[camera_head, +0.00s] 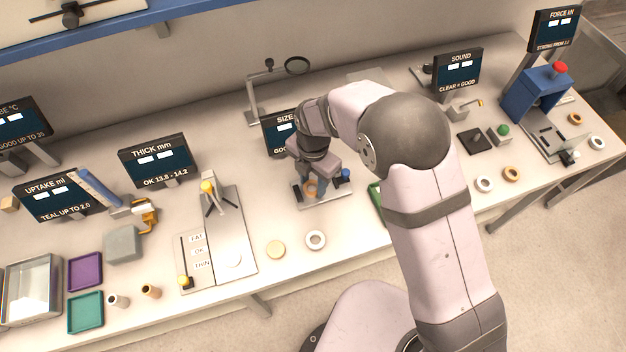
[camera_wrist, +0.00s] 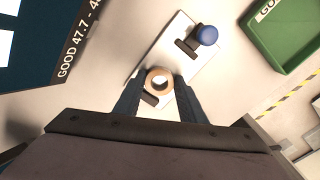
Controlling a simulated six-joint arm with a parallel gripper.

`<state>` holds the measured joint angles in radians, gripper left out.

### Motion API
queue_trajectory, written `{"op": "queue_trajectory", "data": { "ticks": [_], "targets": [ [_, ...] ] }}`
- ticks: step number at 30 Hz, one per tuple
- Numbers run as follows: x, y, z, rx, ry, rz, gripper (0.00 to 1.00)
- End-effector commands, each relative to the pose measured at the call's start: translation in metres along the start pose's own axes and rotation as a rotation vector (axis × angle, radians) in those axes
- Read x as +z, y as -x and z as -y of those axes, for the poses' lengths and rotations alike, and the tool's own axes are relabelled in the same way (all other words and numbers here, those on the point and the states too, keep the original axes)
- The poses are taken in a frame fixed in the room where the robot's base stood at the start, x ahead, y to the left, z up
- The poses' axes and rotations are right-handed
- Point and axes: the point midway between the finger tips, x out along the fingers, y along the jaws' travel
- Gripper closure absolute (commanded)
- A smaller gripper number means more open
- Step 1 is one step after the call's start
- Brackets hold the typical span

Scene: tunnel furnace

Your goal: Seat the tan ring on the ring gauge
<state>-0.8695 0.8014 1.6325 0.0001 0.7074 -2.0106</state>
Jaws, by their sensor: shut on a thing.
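The tan ring (camera_wrist: 159,80) is between the fingertips of my gripper (camera_wrist: 161,84) in the wrist view, with its hole facing the camera. In the head view the ring (camera_head: 310,187) shows small and orange-tan below my gripper (camera_head: 311,181). My gripper is shut on the ring. The ring gauge (camera_wrist: 168,52) is a pale plate with dark blocks and a blue knob (camera_wrist: 207,35); it also shows in the head view (camera_head: 328,199). The ring is over the plate's near end, beside a dark block. I cannot tell whether it touches the plate.
The size display (camera_head: 283,123) stands behind the gauge. A green tray (camera_wrist: 262,45) lies close to its right. The thickness station (camera_head: 222,240) is to the left. Bench between is clear.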

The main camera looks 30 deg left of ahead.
Motion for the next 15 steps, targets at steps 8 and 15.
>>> {"op": "queue_trajectory", "data": {
  "ticks": [8,15],
  "targets": [
    [0.0000,0.0000,0.0001,0.000,0.000,0.000,0.41],
    [0.0001,0.0016,-0.0002,0.001,0.000,0.000,0.41]
  ]
}}
